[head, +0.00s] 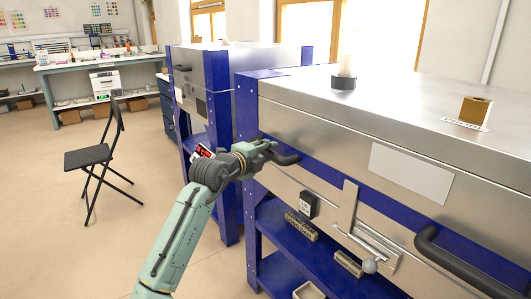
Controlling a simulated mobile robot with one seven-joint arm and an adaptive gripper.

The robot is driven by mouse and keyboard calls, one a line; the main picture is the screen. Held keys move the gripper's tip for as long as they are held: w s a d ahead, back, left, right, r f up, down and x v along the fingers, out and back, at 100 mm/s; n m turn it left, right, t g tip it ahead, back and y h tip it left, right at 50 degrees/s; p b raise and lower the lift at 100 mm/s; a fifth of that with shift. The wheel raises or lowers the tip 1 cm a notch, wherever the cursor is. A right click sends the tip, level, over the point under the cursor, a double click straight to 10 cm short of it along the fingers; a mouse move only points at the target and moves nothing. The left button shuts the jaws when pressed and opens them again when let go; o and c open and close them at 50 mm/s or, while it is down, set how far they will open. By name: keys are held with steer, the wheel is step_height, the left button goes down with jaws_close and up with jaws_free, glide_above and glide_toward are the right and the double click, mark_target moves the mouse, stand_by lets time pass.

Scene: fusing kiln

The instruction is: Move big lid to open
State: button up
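The big lid (330,129) is the wide silver metal top of the nearer kiln on the right. It lies level on the blue frame and looks closed.
A latch lever (348,207) is on the front. Small items lie on the blue shelf (285,235). A second kiln (207,90) stands behind; a black chair (90,157) is left. Floor between is clear.

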jaws_close()
stand_by(0.4)
